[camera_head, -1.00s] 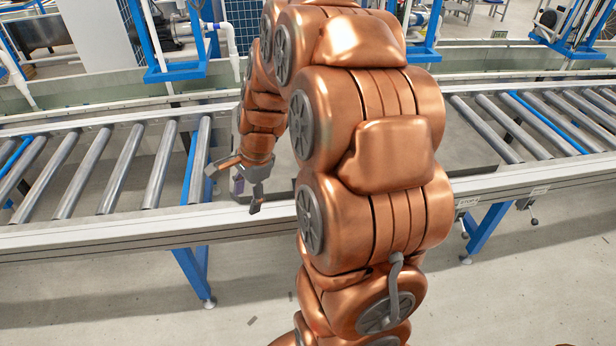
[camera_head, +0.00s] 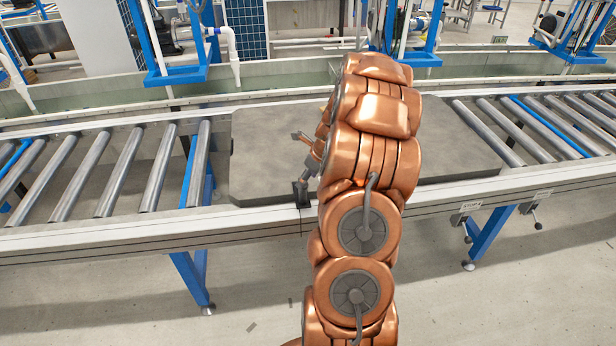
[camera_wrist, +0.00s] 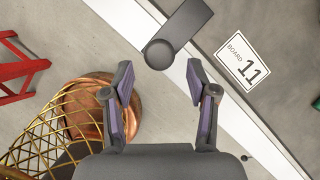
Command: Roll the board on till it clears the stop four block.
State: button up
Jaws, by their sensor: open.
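The board (camera_head: 265,160), a flat grey slab, lies on the roller line. My arm hides its middle. In the wrist view its label reads BOARD 11 (camera_wrist: 243,65). A dark rounded bar, like a handle (camera_wrist: 180,30), sticks out across the pale rail beside the board. My gripper (camera_wrist: 159,78) is open and empty; the bar's round end lies just beyond and between its fingertips, apart from them. In the head view my gripper (camera_head: 302,165) is over the board's front edge, left of my arm. Small tags with knobs (camera_head: 467,207) hang on the front rail; their numbers are unreadable. I cannot make out the stop block.
Bare rollers (camera_head: 125,170) run to the left, and more rollers (camera_head: 555,125) to the right of the board. Blue pump frames (camera_head: 172,45) stand behind the line. A red stand (camera_wrist: 20,70) is on the floor in the wrist view.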

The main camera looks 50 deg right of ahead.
jog(key=shift+p+x, duration=0.35)
jog(key=shift+x, duration=3.15)
grip_shut()
jog(key=shift+s+d+r+p, duration=0.1)
jog(key=shift+s+d+p, duration=0.7)
jog(key=shift+s+d, duration=1)
jog(key=shift+s+d+r+p, duration=0.1)
jog(key=shift+s+d+p, duration=0.95)
jog(key=shift+d, duration=1.25)
jog(key=shift+s+d+p, duration=0.6)
jog(key=shift+s+d, duration=1)
jog(key=shift+d, duration=0.6)
